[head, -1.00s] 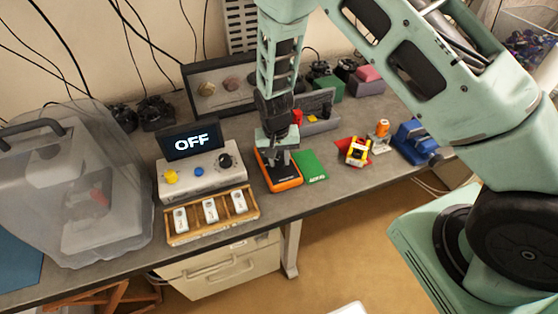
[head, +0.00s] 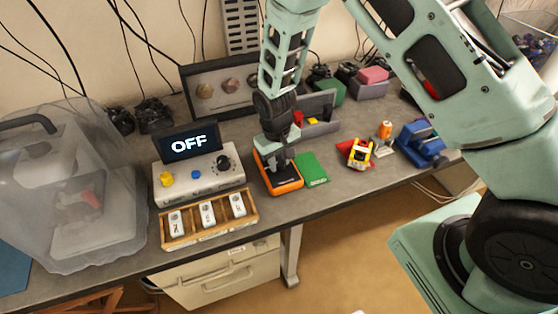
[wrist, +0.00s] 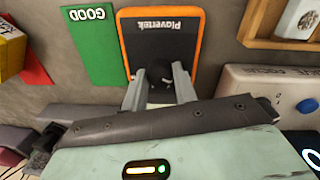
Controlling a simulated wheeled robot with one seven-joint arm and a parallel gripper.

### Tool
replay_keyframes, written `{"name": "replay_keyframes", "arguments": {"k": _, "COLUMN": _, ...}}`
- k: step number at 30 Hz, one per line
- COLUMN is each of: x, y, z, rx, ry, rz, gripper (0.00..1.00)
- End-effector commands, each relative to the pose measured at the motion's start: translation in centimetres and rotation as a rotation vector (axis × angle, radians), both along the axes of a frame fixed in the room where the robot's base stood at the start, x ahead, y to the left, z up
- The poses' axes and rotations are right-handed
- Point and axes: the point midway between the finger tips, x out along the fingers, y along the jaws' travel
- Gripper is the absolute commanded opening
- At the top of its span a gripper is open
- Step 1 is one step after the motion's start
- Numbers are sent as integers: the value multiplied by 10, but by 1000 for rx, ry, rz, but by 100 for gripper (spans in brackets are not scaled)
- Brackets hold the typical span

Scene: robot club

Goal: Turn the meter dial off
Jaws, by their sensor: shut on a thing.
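The meter (head: 291,183), black with an orange rim, lies on the bench right of the charger box; it also shows in the wrist view (wrist: 164,38). My gripper (head: 281,163) reaches down onto it from above. In the wrist view my gripper (wrist: 159,82) has its two fingers on either side of the round black dial (wrist: 159,72), shut on it. The dial's pointer and its markings are mostly hidden by the fingers and wrist, so I cannot tell its setting.
A white box (head: 203,180) with knobs and a screen reading OFF (head: 188,143) stands left of the meter. A wooden tray (head: 208,221) holds small white packs in front of it. A green GOOD mat (head: 312,168) lies right of the meter, and a blue vise (head: 421,142) stands farther right.

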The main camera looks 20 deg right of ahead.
Motion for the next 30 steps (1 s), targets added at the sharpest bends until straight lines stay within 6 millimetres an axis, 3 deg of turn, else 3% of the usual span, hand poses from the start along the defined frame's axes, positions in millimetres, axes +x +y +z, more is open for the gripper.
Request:
{"name": "replay_keyframes", "arguments": {"k": 9, "x": 0, "y": 0, "z": 1, "rx": 0, "ry": -1, "rz": 3, "gripper": 5}}
{"name": "replay_keyframes", "arguments": {"k": 10, "x": 0, "y": 0, "z": 1, "rx": 0, "ry": -1, "rz": 2, "gripper": 36}}
{"name": "replay_keyframes", "arguments": {"k": 12, "x": 0, "y": 0, "z": 1, "rx": 0, "ry": -1, "rz": 2, "gripper": 50}}
{"name": "replay_keyframes", "arguments": {"k": 23, "x": 1, "y": 0, "z": 4, "rx": 0, "ry": -2, "rz": 1, "gripper": 50}}
{"name": "replay_keyframes", "arguments": {"k": 30, "x": 1, "y": 3, "z": 38, "rx": 2, "ry": -7, "rz": 0, "gripper": 50}}
